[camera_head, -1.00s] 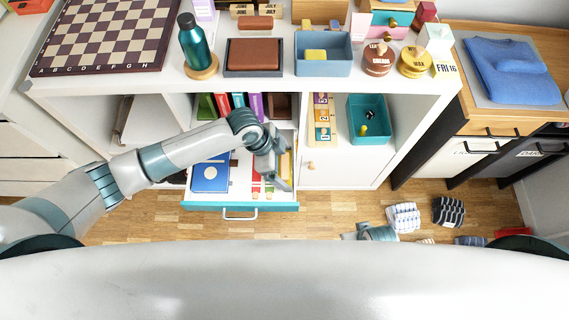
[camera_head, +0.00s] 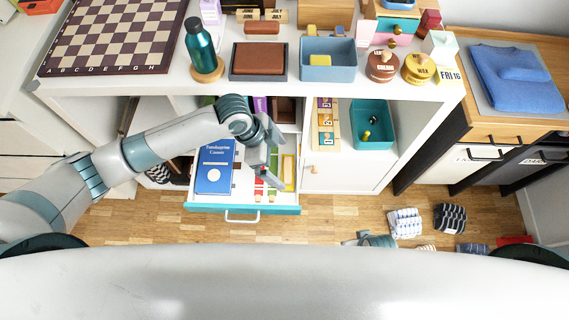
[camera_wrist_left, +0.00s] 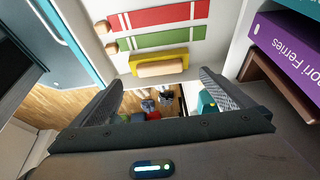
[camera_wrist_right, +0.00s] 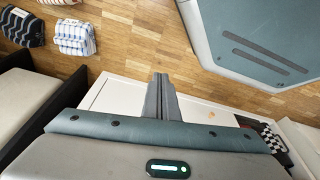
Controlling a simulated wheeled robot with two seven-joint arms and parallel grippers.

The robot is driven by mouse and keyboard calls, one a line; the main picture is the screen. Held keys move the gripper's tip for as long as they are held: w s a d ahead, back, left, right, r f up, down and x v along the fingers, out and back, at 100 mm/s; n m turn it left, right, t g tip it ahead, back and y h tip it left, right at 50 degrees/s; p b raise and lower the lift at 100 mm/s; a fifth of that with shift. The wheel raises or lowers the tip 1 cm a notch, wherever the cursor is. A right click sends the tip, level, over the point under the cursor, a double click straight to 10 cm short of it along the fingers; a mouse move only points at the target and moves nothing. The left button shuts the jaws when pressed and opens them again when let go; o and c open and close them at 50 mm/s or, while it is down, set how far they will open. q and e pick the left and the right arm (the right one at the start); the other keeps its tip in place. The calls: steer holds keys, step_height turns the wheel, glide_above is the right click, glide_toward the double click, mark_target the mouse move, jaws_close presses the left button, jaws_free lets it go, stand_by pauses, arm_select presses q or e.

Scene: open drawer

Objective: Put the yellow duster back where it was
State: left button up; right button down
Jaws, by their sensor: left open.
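A yellow duster with a light wooden handle (camera_wrist_left: 160,69) lies in the open drawer, beside a green strip and a red strip. In the head view, a yellow piece that looks like it (camera_head: 289,172) shows at the drawer's right side. My left gripper (camera_head: 271,180) is over the drawer, just left of it. In the left wrist view its fingers (camera_wrist_left: 165,92) are spread with nothing between them, and the duster is beyond them, apart. My right gripper (camera_wrist_right: 162,97) has its fingers together and empty, low over the floor.
The drawer (camera_head: 245,210) also holds a blue book (camera_head: 214,167). A blue tray (camera_head: 329,72) with a yellow block stands on top. Socks (camera_head: 405,223) lie on the floor.

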arm_select(q)
steer(key=v, duration=0.5)
steer(key=shift+r, duration=0.2)
arm_select(e)
steer(key=shift+w+f, duration=0.25)
steer(key=shift+f, duration=0.3)
steer(key=shift+s, duration=0.2)
arm_select(q)
steer(key=shift+s, duration=0.1)
